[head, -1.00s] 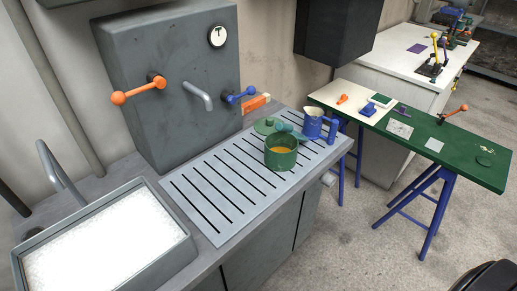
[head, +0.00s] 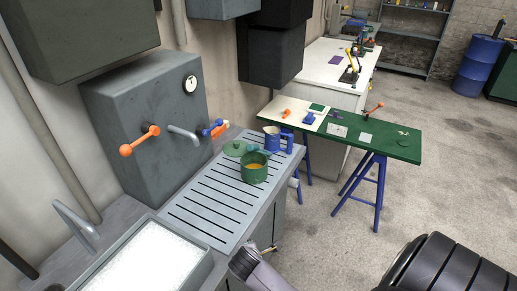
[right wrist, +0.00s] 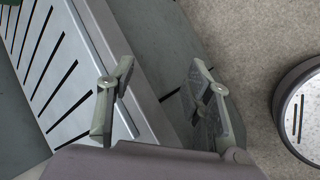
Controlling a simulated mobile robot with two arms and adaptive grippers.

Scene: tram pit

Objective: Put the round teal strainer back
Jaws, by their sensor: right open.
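A small teal piece (head: 252,149), which looks like the round strainer, shows behind the green pot (head: 254,174) on the slotted drainboard (head: 196,207). It is partly hidden, and I cannot tell whether it rests on the pot or the board. A green lid (head: 234,149) lies just left of it, and a blue jug (head: 272,139) stands behind to the right. My right gripper (right wrist: 160,80) is open and empty in the right wrist view, beside the counter's front edge, well short of the strainer. My left gripper is not in view.
A sink basin (head: 150,258) with white contents is at the lower left. A grey wall box (head: 125,105) carries orange and blue handles and a spout. A green bench (head: 390,142) on blue trestles stands right of the counter. The floor between is clear.

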